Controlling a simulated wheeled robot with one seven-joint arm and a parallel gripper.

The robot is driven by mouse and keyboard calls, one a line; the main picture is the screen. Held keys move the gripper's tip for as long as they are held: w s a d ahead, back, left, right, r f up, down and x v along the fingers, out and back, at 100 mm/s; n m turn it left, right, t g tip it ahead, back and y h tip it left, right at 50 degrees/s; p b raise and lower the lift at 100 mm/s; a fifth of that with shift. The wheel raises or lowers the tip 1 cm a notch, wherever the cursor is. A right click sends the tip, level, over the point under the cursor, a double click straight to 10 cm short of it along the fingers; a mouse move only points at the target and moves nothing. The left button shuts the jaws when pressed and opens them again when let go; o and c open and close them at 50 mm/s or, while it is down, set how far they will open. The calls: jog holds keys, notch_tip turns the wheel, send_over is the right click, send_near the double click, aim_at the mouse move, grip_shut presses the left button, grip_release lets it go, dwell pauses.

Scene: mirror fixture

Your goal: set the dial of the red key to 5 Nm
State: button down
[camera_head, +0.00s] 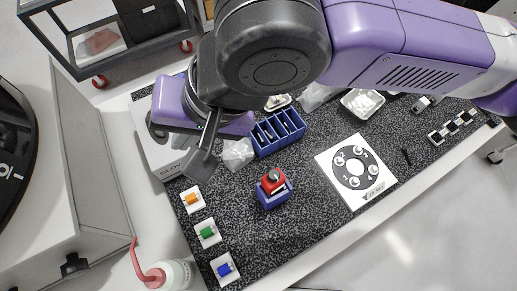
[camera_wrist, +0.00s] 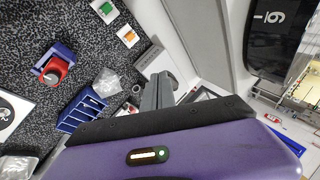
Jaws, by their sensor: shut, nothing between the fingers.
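The red key (camera_head: 273,179) sits in a blue-purple holder (camera_head: 272,201) on the speckled black mat, near the middle of the table. It has a grey top part; the dial's marks are too small to read. The red key (camera_wrist: 54,70) also shows in the wrist view, at the left, well away from my fingers. My gripper (camera_head: 205,152) is above the table's left part, to the left of the red key and higher than it. In the wrist view the fingers of my gripper (camera_wrist: 159,92) are together and empty.
A blue divided bin (camera_head: 278,132) stands just behind the red key. A white plate with numbered holes (camera_head: 355,172) lies to its right. White blocks with orange (camera_head: 191,199), green (camera_head: 207,233) and blue (camera_head: 225,269) parts line the left edge. The mat in front of the key is clear.

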aim_at(274, 187)
jog(key=s+d+f+m+g+h, duration=0.1)
jog(key=d+f+m+h, duration=0.15)
jog(key=d, duration=0.35)
jog(key=d+f+m+h, duration=0.2)
jog(key=d+m+h, duration=0.2)
jog(key=d, duration=0.2)
jog(key=shift+m, duration=0.35)
jog(key=f+b, duration=0.6)
jog(key=f, duration=0.1)
jog(key=shift+s+d, duration=0.15)
jog(key=shift+d, duration=0.1)
jog(key=shift+w+d+p, duration=0.3)
jog(key=shift+s+d+r+p, duration=0.15)
jog(key=shift+d+p, duration=0.25)
jog(key=shift+p, duration=0.85)
jog(key=shift+s+d+f+p, duration=0.15)
jog(key=shift+d+p, duration=0.25)
jog(key=shift+p, duration=0.8)
jog(key=shift+s+r, duration=0.1)
jog(key=shift+s, duration=0.15)
